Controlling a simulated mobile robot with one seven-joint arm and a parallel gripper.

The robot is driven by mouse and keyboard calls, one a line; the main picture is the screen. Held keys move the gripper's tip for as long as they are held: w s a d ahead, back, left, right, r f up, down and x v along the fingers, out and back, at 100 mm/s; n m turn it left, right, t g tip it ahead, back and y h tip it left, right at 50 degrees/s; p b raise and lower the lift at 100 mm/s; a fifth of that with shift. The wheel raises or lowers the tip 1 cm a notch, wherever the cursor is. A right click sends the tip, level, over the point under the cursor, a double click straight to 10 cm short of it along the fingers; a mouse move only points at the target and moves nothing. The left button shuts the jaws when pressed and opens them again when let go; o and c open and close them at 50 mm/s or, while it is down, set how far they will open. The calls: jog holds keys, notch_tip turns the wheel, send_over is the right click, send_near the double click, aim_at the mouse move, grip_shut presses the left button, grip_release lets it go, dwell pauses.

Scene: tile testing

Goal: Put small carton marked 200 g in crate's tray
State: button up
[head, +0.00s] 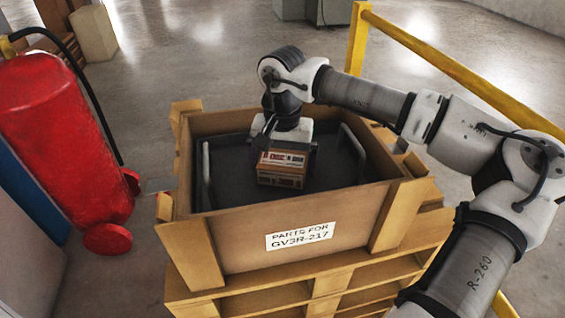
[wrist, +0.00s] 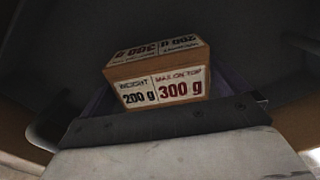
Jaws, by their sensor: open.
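A small brown carton (head: 281,172) with white and red labels is inside the wooden crate (head: 245,240), over its dark tray (head: 340,170). In the wrist view the carton (wrist: 155,75) shows "200 g" under "weight" and "300 g" under "max on top". My gripper (head: 287,152) is down inside the crate, right at the carton. Its jaws are open, with the carton in front of them in the wrist view. The carton's underside is hidden, so I cannot tell whether it sits flat on the tray floor.
Metal handles (head: 206,175) stand at the tray's sides, inside the crate walls. The crate, labelled "Parts for GV3R-217", stands on a wooden pallet (head: 270,300). A red fire extinguisher (head: 65,150) is at left. A yellow rail (head: 440,65) runs behind my arm.

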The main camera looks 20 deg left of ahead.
aim_at(283, 160)
notch_tip(283, 160, up, 12)
jog(key=shift+f, duration=0.15)
dwell(0.4)
